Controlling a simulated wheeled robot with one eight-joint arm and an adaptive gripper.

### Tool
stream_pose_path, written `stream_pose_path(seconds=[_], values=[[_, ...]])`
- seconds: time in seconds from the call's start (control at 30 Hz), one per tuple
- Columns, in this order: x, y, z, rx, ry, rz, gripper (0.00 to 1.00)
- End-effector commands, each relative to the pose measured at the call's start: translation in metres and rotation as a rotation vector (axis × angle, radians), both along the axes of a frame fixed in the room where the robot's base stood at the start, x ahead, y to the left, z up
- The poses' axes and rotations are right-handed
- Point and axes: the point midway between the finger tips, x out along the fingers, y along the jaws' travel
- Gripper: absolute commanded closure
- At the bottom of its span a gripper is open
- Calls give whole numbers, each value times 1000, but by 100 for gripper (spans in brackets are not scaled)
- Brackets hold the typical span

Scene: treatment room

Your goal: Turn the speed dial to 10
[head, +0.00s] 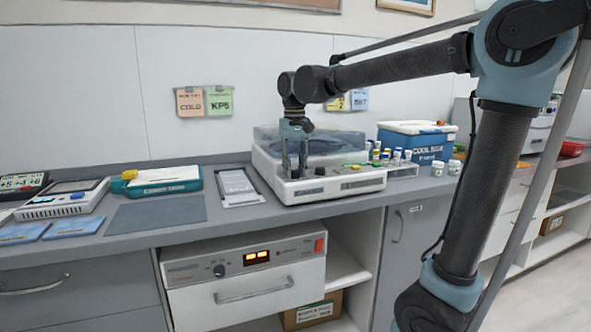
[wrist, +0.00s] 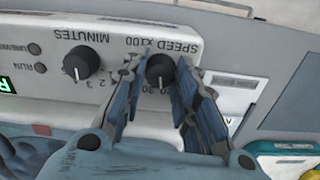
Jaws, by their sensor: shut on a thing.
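The speed dial (wrist: 160,70) is a black knob with a white pointer line, under the label "SPEED x100" in the wrist view, which looks upside down. My gripper (wrist: 160,75) has its two blue fingers on either side of this knob, shut on it. Parts of the scale, such as 30, show near the fingers; the rest is hidden by them. The dial sits on the front of a white machine with a clear lid (head: 318,165) in the head view. There my gripper (head: 295,172) reaches down at the machine's left front, and the dial itself cannot be made out.
A second black knob labelled "MINUTES" (wrist: 81,64) is beside the dial. A blue cooler box (head: 415,140) and several small vials (head: 395,157) stand right of the machine. A grey tray (head: 238,186) lies to its left. A grey mat (head: 155,213) lies clear further left.

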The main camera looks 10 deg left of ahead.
Motion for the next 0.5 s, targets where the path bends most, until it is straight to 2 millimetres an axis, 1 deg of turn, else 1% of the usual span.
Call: stream_pose_path(seconds=[0.5], values=[[1,-2,0,-3,-1,485,97]])
